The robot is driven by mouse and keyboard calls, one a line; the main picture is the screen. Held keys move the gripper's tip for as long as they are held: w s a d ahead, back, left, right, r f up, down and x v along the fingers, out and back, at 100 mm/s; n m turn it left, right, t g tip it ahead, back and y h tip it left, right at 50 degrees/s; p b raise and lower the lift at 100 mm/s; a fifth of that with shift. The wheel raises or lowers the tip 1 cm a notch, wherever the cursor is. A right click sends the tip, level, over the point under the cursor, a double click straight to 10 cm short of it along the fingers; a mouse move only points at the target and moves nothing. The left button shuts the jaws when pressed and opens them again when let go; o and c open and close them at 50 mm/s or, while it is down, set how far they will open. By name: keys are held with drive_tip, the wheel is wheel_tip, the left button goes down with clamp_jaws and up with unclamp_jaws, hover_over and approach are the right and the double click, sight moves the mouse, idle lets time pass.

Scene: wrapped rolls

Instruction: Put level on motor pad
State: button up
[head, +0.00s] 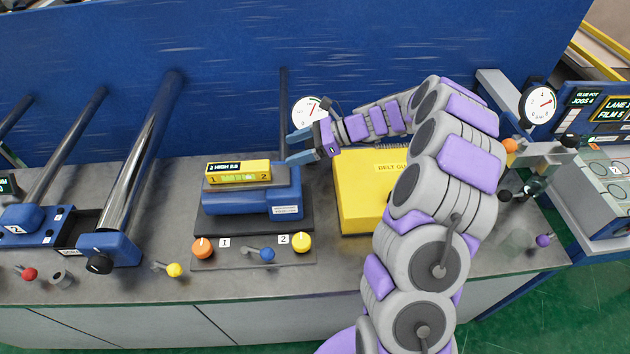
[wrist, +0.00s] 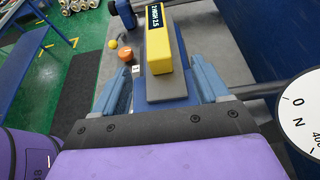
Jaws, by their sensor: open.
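The level is a yellow bar (head: 238,172) with a dark display. It lies on the grey flat top, which looks like the motor pad (head: 281,176), of the blue motor block (head: 235,203). In the wrist view the level (wrist: 159,50) lies ahead, lined up between the fingers. My gripper (head: 290,148) is open and empty, just right of and above the level's right end. In the wrist view its blue fingers (wrist: 160,72) stand apart on either side of the level's near end. I cannot tell whether they touch anything.
A yellow belt guard (head: 362,200) stands right of the motor, beneath my arm. Round gauges (head: 308,113) are near the back wall. Orange (head: 203,248) and yellow (head: 301,242) knobs and a blue-knobbed lever (head: 267,254) sit in front. A chrome roller (head: 143,150) is left.

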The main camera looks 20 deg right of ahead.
drive_tip(key=s+a+r+n+g+h, duration=0.2)
drive_tip(key=s+a+n, duration=0.15)
drive_tip(key=s, duration=0.45)
drive_tip(key=s+a+r+n+g+h, duration=0.1)
drive_tip(key=s+a+r+n+h, duration=0.15)
drive_tip(key=s+n, duration=0.35)
drive_tip(key=s+a+r+n+g+h, duration=0.2)
drive_tip(key=s+a+r+n, duration=0.1)
drive_tip(key=s, duration=0.6)
drive_tip(key=s+d+f+n+h, duration=0.1)
drive_tip(key=s+d+n+h, duration=0.2)
drive_tip(key=s, duration=0.6)
drive_tip(key=s+d+f+n+h, duration=0.1)
drive_tip(key=s+d+n+h, duration=0.3)
drive_tip(key=s+d, duration=0.3)
drive_tip(key=s, duration=0.3)
drive_tip(key=shift+n+t, duration=0.3)
drive_tip(key=shift+n, duration=0.05)
drive_tip(key=shift+w+a, duration=0.1)
